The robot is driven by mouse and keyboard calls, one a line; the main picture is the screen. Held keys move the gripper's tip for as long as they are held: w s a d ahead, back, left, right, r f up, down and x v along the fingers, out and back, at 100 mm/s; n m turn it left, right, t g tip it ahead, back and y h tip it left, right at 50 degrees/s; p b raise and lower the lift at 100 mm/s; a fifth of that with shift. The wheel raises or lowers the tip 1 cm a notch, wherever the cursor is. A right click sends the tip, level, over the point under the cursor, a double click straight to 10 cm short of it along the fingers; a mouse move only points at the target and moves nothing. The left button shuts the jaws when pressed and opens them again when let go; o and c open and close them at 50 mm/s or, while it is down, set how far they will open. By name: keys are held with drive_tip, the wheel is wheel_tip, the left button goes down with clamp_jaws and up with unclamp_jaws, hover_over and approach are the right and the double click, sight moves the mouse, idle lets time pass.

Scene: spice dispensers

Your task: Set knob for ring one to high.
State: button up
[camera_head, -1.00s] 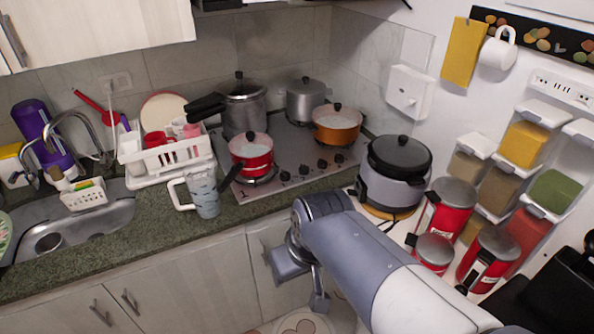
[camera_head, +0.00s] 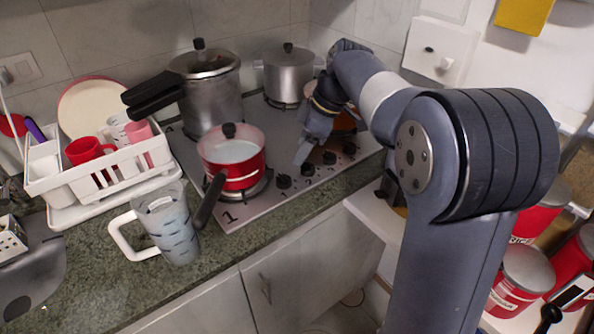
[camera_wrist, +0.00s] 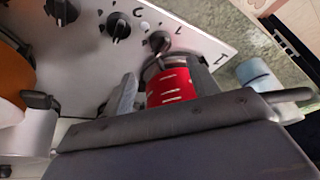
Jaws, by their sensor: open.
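The stove (camera_head: 245,208) has a row of dark knobs along its front edge. The knob nearest the printed "1" (camera_head: 283,182) is the leftmost in the head view; it also shows in the wrist view (camera_wrist: 160,42), ahead of the fingers. The other knobs (camera_head: 308,169) run off to its right. My gripper (camera_head: 305,152) hangs above the stove just behind the knobs, apart from them, as far as I can tell. In the wrist view its two fingers (camera_wrist: 165,88) are spread, with the red pot (camera_wrist: 170,85) seen between them. The knob's pointer setting is too small to read.
The red pot (camera_head: 232,155) stands at the front left burner, its handle jutting over the front edge. A pressure cooker (camera_head: 212,95) and a grey pot (camera_head: 288,75) stand behind. An orange pan is partly hidden by my arm. A mug (camera_head: 165,225) stands on the counter.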

sight(286, 176)
drive_tip(key=x, duration=1)
drive_tip(key=shift+c, duration=0.5)
drive_tip(key=c, duration=0.9)
